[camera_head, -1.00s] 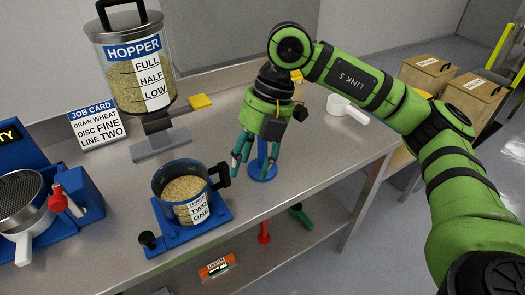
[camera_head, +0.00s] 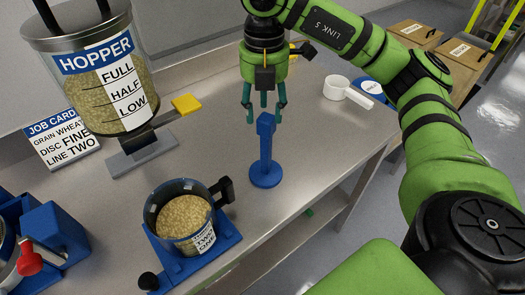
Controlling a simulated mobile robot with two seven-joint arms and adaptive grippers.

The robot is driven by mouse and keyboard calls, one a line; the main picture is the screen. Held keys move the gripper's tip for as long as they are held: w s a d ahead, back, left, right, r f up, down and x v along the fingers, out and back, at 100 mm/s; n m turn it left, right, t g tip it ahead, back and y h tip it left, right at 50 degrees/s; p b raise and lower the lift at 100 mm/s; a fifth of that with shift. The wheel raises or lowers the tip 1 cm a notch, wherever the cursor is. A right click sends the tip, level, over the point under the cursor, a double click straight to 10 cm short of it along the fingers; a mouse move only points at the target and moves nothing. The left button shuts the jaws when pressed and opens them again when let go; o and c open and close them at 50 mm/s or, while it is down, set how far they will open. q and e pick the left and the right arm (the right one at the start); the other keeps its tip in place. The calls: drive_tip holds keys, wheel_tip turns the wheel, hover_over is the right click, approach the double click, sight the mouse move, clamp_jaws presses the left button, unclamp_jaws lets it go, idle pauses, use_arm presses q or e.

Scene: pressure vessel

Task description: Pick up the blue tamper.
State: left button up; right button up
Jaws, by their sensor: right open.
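The blue tamper (camera_head: 265,155) stands upright on the steel table, its round base down and its handle up. My right gripper (camera_head: 264,112) is open and points down from above. Its teal fingers are spread to either side of the top of the tamper's handle. I cannot tell whether a finger touches the handle. My left gripper is not in view.
The hopper (camera_head: 95,70) and job card (camera_head: 62,143) stand further left. A white scoop (camera_head: 338,88) lies to the right. Steel table (camera_head: 315,150) is clear around the tamper.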

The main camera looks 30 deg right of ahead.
sight(266, 140)
drive_tip(key=f, duration=0.3)
drive_tip(key=shift+s+f, duration=0.2)
drive_tip(key=shift+f, duration=0.1)
drive_tip(key=shift+w+f, duration=0.1)
drive_tip(key=shift+f, duration=0.15)
drive_tip(key=shift+s+f+p, duration=0.25)
drive_tip(key=shift+f+p, duration=0.55)
drive_tip(key=shift+f, duration=0.3)
wheel_tip(266, 140, down, 2)
drive_tip(key=shift+d+f, duration=0.1)
drive_tip(key=shift+f, duration=0.35)
drive_tip(key=shift+w+f, duration=0.1)
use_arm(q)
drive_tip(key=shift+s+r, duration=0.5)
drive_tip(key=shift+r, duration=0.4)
use_arm(e)
clamp_jaws()
